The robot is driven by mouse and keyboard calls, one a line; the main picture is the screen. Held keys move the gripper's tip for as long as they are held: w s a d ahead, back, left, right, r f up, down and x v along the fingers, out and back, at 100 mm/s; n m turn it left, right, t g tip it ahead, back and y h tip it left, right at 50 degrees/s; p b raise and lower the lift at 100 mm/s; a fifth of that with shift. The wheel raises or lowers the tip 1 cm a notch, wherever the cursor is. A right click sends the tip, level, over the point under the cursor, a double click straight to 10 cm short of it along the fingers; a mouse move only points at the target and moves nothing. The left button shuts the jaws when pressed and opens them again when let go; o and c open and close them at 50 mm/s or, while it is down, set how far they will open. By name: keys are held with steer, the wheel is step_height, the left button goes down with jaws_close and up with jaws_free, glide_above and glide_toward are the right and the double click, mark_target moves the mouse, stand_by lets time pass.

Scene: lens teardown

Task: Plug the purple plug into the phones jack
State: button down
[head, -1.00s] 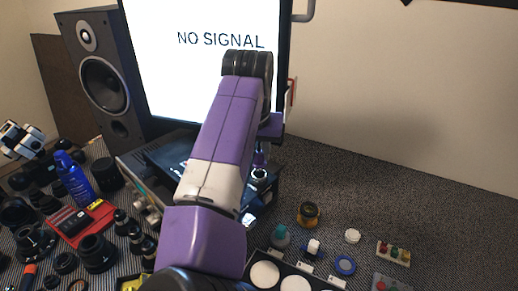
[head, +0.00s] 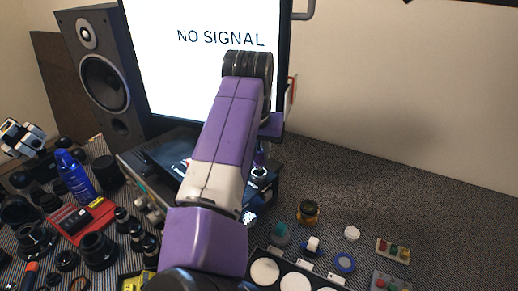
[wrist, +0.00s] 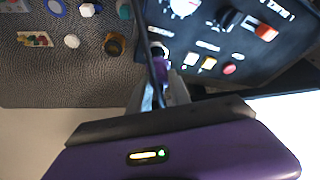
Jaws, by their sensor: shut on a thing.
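My gripper (wrist: 160,88) is shut on the purple plug (wrist: 160,69), with a dark cable running back between the fingers. In the wrist view the plug's front end is up against the face of the dark device panel (wrist: 225,50), at a pale ring below a small white label. I cannot tell whether the plug is inside a jack or just in front of it. The label is too blurred to read.
The panel has a white knob (wrist: 184,7), an orange switch (wrist: 266,32) and a red button (wrist: 229,69) close to the plug. A monitor (head: 185,75) stands behind my arm, a speaker (head: 108,85) to the left.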

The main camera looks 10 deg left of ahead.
steer(key=shift+f, duration=1.5)
stand_by(0.8)
steer(key=c, duration=1.1)
jaws_free()
